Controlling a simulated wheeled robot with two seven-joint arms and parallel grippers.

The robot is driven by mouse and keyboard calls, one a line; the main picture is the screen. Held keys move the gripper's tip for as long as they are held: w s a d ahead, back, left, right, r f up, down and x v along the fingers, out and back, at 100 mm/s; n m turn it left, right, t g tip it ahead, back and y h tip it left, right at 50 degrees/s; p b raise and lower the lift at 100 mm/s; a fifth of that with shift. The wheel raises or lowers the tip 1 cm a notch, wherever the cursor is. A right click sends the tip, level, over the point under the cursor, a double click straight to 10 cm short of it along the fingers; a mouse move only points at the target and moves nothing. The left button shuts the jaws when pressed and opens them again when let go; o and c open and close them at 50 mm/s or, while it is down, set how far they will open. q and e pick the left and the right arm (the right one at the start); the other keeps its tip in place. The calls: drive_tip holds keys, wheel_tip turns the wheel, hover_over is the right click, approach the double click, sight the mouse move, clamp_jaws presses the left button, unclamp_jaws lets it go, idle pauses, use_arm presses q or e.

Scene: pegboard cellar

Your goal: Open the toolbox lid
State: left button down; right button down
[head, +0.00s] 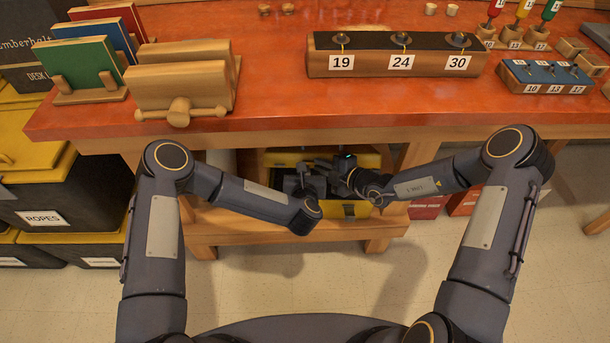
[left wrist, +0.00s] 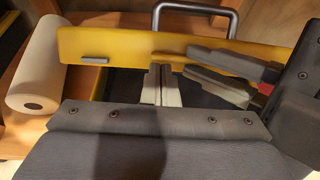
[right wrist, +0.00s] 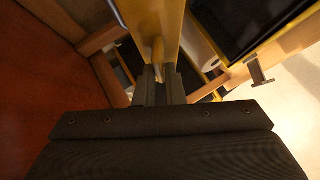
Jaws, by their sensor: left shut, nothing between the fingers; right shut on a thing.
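The toolbox (head: 350,209) sits on the low shelf under the bench, with a yellow front and a dark inside. Its yellow lid (head: 373,160) stands raised at the back; in the left wrist view the lid (left wrist: 125,45) shows as a wide yellow panel, a grey handle (left wrist: 195,8) beyond it. My left gripper (left wrist: 160,85) is shut and empty in front of the lid, beside the right one.
The orange bench top (head: 270,110) overhangs the toolbox, and wooden legs (head: 415,155) flank it. A white roll (left wrist: 38,65) lies left of the toolbox. Red boxes (head: 428,207) stand to the right. Black bins (head: 70,200) stand at the left. Floor in front is clear.

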use_arm(q)
drive_tip(key=shift+w+r, duration=0.25)
drive_tip(key=shift+r, duration=0.05)
use_arm(e)
drive_tip(key=shift+s+f, duration=0.2)
drive_tip(key=shift+f, duration=0.05)
drive_tip(key=c, duration=1.6)
unclamp_jaws()
drive_tip(key=shift+o, duration=0.2)
drive_tip(key=shift+d, duration=0.1)
